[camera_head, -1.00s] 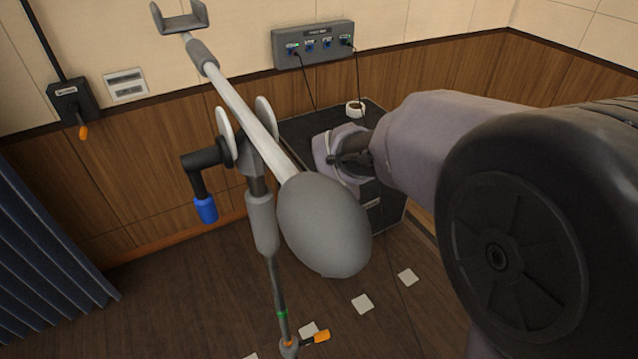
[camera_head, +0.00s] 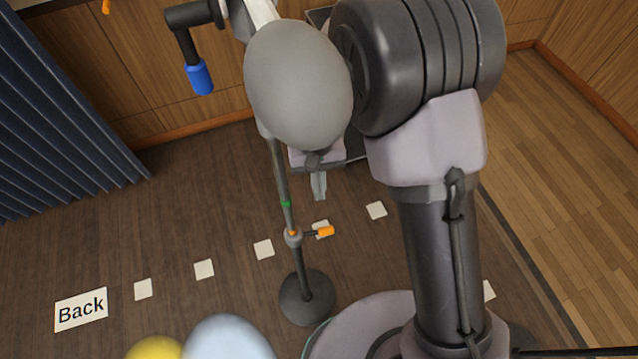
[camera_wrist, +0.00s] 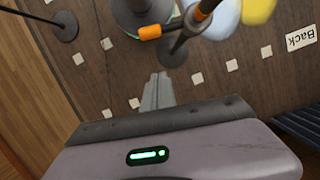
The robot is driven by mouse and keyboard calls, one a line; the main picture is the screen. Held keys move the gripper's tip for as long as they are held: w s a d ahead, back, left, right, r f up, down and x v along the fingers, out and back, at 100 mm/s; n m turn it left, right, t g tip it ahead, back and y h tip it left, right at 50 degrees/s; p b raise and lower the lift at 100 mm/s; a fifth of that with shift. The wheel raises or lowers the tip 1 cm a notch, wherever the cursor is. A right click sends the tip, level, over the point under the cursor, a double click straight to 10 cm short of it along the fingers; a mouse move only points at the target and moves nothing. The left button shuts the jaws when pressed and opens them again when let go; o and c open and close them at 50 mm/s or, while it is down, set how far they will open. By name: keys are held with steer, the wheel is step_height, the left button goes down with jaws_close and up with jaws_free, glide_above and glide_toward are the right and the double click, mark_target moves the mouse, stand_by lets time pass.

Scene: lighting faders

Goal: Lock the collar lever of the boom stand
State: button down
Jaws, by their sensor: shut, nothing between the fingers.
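The boom stand's slim pole (camera_head: 281,175) rises from a round dark base (camera_head: 307,298). Its collar (camera_head: 293,238) sits low on the pole, below a green band. The orange-tipped collar lever (camera_head: 325,231) sticks out to the right, roughly level. It also shows in the wrist view (camera_wrist: 150,32), above my fingertips. My gripper (camera_head: 319,194) is shut and empty, above and just right of the pole in the head view, apart from the lever. Its fingers show pressed together in the wrist view (camera_wrist: 160,78). The large grey counterweight (camera_head: 300,85) hides part of my wrist.
A crank with a blue grip (camera_head: 200,77) hangs at upper left. Blurred yellow (camera_head: 155,349) and pale (camera_head: 230,342) round things are at the bottom. White floor squares (camera_head: 204,269) and a "Back" label (camera_head: 81,309) mark the floor. A dark curtain (camera_head: 60,110) hangs left.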

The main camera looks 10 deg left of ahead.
mark_target(318, 232)
steer(key=s+f, duration=0.1)
steer(key=s+d+f+b, duration=0.1)
steer(key=s, duration=0.1)
steer(key=s+d+f+b, duration=0.1)
steer(key=shift+s+f, duration=0.1)
steer(key=shift+s, duration=0.2)
